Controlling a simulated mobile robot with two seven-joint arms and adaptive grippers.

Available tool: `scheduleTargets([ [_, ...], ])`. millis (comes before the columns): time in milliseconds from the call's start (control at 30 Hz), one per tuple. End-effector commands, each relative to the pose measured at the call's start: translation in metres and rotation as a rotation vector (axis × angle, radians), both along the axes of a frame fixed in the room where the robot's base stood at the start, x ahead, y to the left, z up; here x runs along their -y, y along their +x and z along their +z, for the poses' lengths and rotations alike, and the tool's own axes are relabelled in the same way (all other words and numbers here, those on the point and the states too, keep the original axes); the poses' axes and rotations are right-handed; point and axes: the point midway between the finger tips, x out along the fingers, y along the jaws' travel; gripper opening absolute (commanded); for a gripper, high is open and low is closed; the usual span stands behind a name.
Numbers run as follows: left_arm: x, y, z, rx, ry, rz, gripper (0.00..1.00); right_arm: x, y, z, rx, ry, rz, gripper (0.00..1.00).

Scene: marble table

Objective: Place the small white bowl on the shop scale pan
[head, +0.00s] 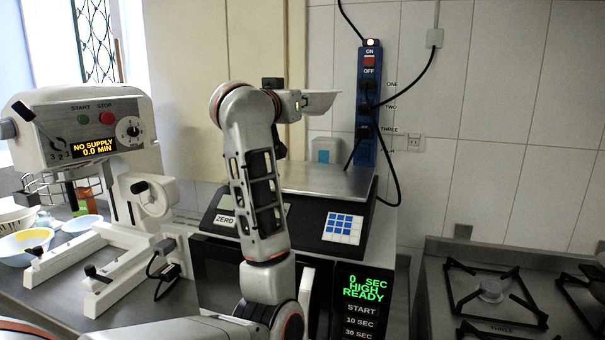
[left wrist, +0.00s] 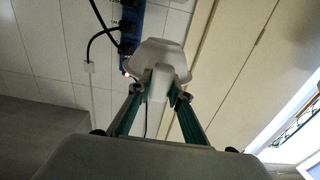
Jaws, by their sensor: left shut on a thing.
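The small white bowl (head: 321,101) is held in the air by my left gripper (head: 297,103). In the left wrist view the bowl (left wrist: 160,54) sits between the fingertips of the gripper (left wrist: 160,92), which are shut on its near side. The shop scale has a flat metal pan (head: 335,181) on a dark body with a blue keypad (head: 343,226). The bowl hangs above the pan with a clear gap and does not touch it. My left arm hides the left part of the scale. My right gripper is not in view.
The scale stands on a black microwave (head: 365,290) with green text. A blue power strip (head: 369,105) with black cables is on the wall behind the pan. A white mixer-like machine (head: 85,140) and bowls (head: 25,243) are at left. A gas hob (head: 500,290) is at right.

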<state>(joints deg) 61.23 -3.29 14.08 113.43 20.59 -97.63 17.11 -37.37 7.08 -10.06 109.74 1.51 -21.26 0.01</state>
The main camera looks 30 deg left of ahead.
Motion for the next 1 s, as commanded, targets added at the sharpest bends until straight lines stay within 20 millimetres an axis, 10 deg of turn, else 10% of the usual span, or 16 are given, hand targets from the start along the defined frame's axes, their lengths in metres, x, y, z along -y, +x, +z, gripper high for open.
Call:
scheduleTargets([
  [500, 0.0, 0.0, -0.123, -0.005, 0.002, 0.0, 0.0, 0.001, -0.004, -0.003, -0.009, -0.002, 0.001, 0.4],
  [1000, 0.0, 0.0, -0.177, -0.003, 0.0, 0.0, 0.0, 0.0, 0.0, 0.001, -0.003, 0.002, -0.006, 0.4],
])
